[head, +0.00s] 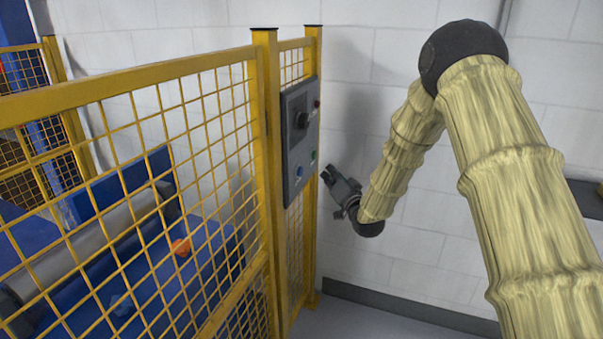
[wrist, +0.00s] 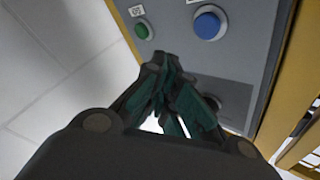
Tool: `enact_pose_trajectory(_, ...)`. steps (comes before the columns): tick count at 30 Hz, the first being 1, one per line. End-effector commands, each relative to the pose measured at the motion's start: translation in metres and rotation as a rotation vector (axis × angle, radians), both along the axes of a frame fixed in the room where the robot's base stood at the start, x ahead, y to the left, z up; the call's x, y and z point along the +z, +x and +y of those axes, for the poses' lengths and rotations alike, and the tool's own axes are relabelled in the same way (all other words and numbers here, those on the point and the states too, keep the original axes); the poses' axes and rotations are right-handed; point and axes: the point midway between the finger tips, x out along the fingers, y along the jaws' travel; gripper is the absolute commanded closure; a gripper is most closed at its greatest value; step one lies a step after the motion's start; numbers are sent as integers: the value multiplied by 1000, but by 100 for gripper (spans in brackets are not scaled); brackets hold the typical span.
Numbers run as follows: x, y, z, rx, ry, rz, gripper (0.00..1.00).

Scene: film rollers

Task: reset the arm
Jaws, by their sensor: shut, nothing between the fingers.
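My arm, in a tan ribbed cover, comes in from the right in the head view and bends down at a dark elbow joint. My gripper (head: 335,179) is at its end, just right of the grey control panel (head: 299,140). In the wrist view my gripper (wrist: 172,68) is shut and empty, its dark green fingers drawn together in front of the panel (wrist: 245,60). The green button (wrist: 142,30) and the blue button (wrist: 208,24) lie beyond the fingertips. I cannot tell whether the fingertips touch the panel. A dark part of the panel is partly hidden behind the fingers.
A yellow mesh fence (head: 262,130) carries the panel and fills the left side. Behind it are a blue machine with grey rollers (head: 100,235) and an orange object (head: 181,247). A white block wall (head: 350,250) stands close behind my arm.

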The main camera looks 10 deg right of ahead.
Motion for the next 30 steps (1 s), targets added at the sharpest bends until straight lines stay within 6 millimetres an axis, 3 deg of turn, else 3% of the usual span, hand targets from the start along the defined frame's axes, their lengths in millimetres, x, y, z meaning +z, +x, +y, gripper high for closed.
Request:
enact_pose_trajectory(14,0,0,0,0,0,1,100)
enact_pose_trajectory(17,-11,-4,2,-3,-8,22,100)
enact_pose_trajectory(20,-40,-15,6,-11,-31,84,100)
enact_pose_trajectory(23,-86,-36,13,-23,-68,183,100)
enact_pose_trajectory(30,-202,-113,28,-32,-186,461,100)
